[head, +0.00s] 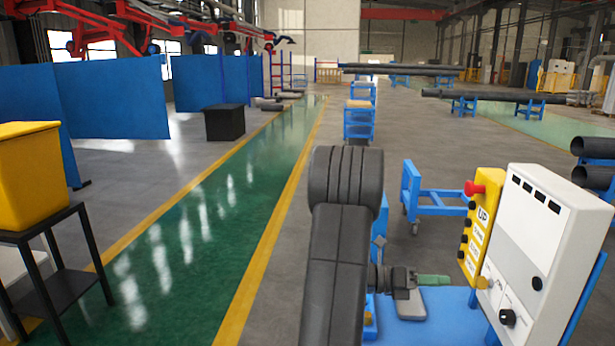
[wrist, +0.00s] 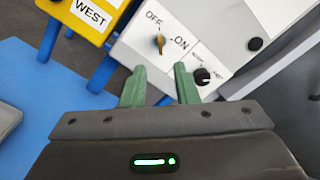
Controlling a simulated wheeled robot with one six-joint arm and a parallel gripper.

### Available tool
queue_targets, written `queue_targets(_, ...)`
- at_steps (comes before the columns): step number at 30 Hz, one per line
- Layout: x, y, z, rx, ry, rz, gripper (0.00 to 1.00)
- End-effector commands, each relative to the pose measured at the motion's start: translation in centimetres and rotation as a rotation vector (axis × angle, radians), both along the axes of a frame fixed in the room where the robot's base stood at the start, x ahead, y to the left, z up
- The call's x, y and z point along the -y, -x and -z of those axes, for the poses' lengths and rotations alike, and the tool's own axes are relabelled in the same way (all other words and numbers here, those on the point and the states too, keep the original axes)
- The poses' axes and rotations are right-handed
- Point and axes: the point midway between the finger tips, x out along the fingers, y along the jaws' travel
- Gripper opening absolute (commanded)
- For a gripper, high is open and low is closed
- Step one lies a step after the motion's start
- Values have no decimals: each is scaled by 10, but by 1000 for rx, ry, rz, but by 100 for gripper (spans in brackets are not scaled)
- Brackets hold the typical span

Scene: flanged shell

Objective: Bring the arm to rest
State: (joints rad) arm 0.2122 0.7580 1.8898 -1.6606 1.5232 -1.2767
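My arm rises in the lower middle of the head view, bent at a dark joint. My gripper (head: 432,280) points right towards a white control box (head: 535,245). In the wrist view my gripper (wrist: 159,82) has two green fingers apart with nothing between them. Beyond the fingertips, the white box (wrist: 135,52) shows an orange OFF/ON switch (wrist: 159,43) and a black knob (wrist: 202,76). I cannot tell the exact gap between the fingertips and the box.
A yellow button panel (head: 480,235) with a red knob (head: 474,188) stands beside the white box. A blue surface (head: 450,325) lies below the gripper. A yellow bin (head: 25,180) stands on a black table (head: 60,285) at left. The green lane (head: 200,240) is clear.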

Motion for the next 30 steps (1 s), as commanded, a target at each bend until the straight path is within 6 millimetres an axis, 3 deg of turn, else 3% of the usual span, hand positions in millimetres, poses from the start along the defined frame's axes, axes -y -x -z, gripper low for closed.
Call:
queue_targets(10,-51,-6,1,0,-1,-4,27)
queue_targets(30,55,8,-2,-1,-2,6,27)
